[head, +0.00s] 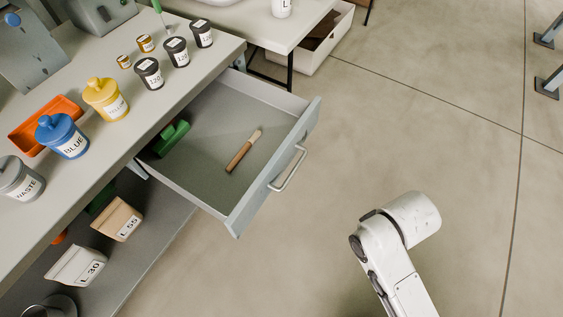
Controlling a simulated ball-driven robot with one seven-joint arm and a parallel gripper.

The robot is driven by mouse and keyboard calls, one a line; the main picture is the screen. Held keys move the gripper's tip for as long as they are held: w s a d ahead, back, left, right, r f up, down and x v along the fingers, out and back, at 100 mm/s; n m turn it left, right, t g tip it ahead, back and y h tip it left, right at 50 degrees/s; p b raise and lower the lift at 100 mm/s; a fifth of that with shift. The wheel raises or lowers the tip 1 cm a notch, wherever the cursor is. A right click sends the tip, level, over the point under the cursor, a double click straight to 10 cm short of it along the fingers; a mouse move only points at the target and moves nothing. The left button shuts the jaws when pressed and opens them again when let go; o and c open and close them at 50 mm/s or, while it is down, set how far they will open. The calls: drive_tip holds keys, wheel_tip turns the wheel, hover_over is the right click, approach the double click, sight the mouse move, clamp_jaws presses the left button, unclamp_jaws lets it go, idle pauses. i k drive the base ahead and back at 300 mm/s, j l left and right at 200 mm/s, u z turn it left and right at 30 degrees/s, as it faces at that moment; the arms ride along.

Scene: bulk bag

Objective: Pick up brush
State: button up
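The brush (243,153) lies in the open drawer (213,193) under the bench. It has a brown wooden handle and a pale tip, and lies diagonally with the tip toward the upper right. Nothing covers it. My white arm reaches in from the bottom right, over the floor and apart from the drawer. My gripper is not visible in the head view.
A green object (171,138) lies in the drawer left of the brush. The drawer's front with its handle (288,168) juts out over the floor. Lidded blue (60,136) and yellow (105,99) jars stand on the bench.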

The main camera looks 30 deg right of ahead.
sight(231, 165)
drive_tip(key=u, duration=1.25)
drive_tip(key=z, duration=1.15)
drive_tip(key=u, duration=0.6)
drive_tip(key=i+l+u, duration=0.15)
drive_tip(key=l+u, duration=0.15)
drive_tip(key=u, duration=0.15)
drive_tip(key=i+l+u, duration=0.1)
drive_tip(key=l+u, duration=0.2)
drive_tip(key=u, duration=0.15)
drive_tip(key=l+u, duration=0.45)
drive_tip(key=i+j, duration=0.05)
drive_tip(key=j, duration=0.05)
